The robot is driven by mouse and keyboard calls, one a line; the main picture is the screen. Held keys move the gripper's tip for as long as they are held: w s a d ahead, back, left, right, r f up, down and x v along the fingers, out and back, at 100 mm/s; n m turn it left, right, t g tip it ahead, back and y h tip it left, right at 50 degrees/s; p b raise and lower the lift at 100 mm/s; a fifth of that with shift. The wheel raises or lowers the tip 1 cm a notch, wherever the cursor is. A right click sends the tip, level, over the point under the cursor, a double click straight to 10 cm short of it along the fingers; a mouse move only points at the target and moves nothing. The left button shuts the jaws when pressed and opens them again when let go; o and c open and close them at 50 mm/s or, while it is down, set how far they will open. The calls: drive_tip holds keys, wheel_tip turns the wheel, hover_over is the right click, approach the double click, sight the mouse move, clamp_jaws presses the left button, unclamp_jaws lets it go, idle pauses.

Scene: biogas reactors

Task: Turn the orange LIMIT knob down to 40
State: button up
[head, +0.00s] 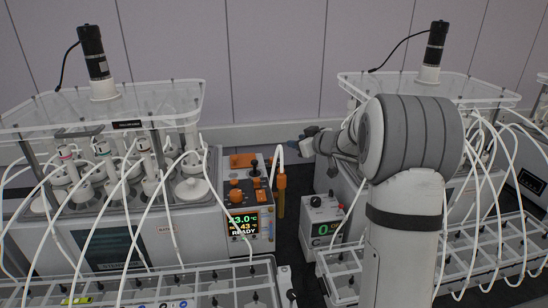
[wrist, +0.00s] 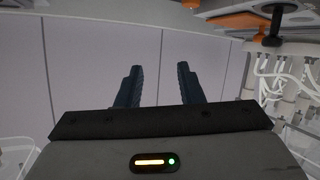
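The control unit (head: 248,228) stands left of centre in the head view. Its screen (head: 243,224) shows a green 43.0 °C, a smaller 43 in yellow and READY. Several orange knobs (head: 236,196) sit above the screen; their labels are too small to read, so I cannot tell which is LIMIT. My gripper (head: 304,139) is in the air behind and to the right of the unit, apart from the knobs. In the wrist view my gripper (wrist: 160,84) has its two dark fingers spread, with nothing between them. An orange part (wrist: 243,23) shows at the upper right there.
A reactor bath with tubes (head: 110,180) stands left of the unit, another behind my arm. A small grey box (head: 323,218) with a green display stands to the right. An orange probe (head: 281,190) rises beside the unit. Clear-lidded racks (head: 190,285) fill the front.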

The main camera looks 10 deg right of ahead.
sight(277, 165)
drive_tip(key=w+a+f+g+y, duration=0.1)
drive_tip(key=w+a+f, duration=0.1)
drive_tip(key=f, duration=0.1)
drive_tip(key=w+a+f+n+g+y+p, duration=0.1)
drive_tip(key=a+f, duration=0.1)
drive_tip(key=f, duration=0.1)
drive_tip(key=w+a+f+n+g+y, duration=0.1)
drive_tip(key=w+a+f+y, duration=0.1)
drive_tip(key=f, duration=0.1)
drive_tip(key=shift+w+f, duration=0.2)
drive_tip(key=shift+w, duration=0.1)
drive_tip(key=shift+c, duration=0.2)
